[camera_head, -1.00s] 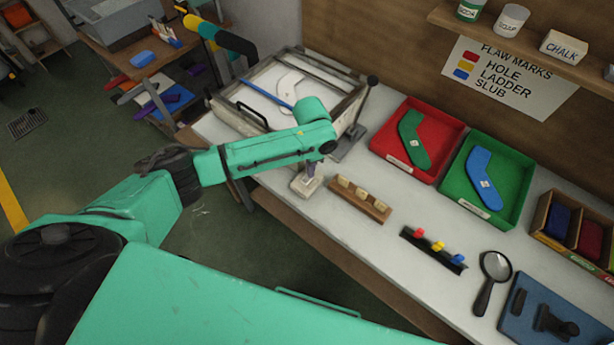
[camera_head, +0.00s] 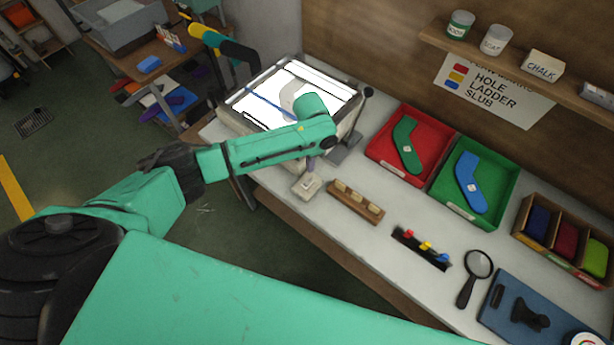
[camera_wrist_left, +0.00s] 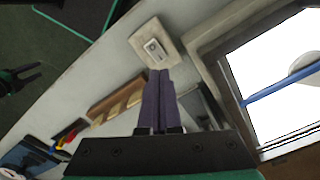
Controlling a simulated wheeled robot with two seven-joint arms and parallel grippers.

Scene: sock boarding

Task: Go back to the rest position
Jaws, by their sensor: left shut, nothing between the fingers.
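My left gripper (camera_head: 311,168) is shut and empty, its fingertips pointing down just above a small pale block with a switch-like plate (camera_head: 306,186) at the table's front edge. In the left wrist view its purple fingers (camera_wrist_left: 159,75) are together, with the block (camera_wrist_left: 155,45) just past the tips; I cannot tell whether they touch. The light box (camera_head: 243,108) glows white, with a pale sock-shaped form (camera_head: 290,95) and a blue strip on it. A dark pronged part, perhaps my right gripper (camera_wrist_left: 28,76), shows small at the wrist view's left edge.
A wooden rack with pale pieces (camera_head: 338,202), a black rack with coloured markers (camera_head: 407,252) and a magnifier (camera_head: 478,264) lie along the front. Red (camera_head: 375,152) and green (camera_head: 438,187) trays hold sock-shaped boards. A shelf (camera_head: 450,42) runs above the back.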

